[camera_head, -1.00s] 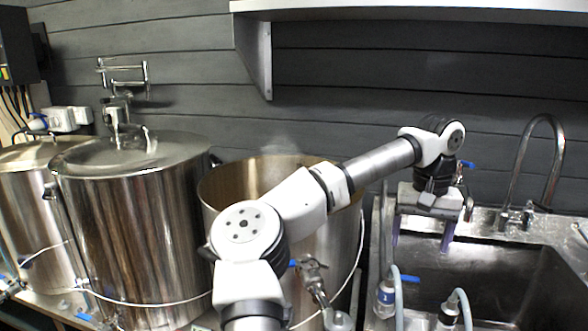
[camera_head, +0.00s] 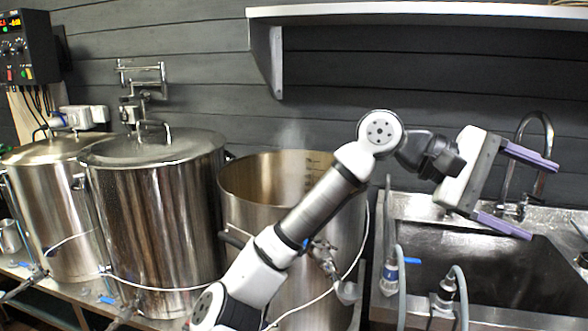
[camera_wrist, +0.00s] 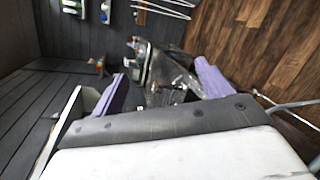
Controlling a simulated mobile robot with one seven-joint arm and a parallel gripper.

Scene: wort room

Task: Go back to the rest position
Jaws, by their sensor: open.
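My gripper (camera_head: 517,190) is open and empty in the head view. Its two purple fingers point right, one above the other and well apart, in front of the sink and its tap. My arm reaches up from the bottom of the head view, passing in front of the open pot. In the wrist view the purple fingers of my gripper (camera_wrist: 160,88) stand apart with nothing between them; the sink area shows beyond, tilted.
An open steel pot (camera_head: 235,205) stands behind my arm. Two lidded kettles (camera_head: 150,220) (camera_head: 45,215) stand left. The steel sink (camera_head: 420,212) with a curved tap (camera_head: 549,140) is at right. A white shelf (camera_head: 400,14) hangs above. Hoses (camera_head: 402,285) rise near the sink.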

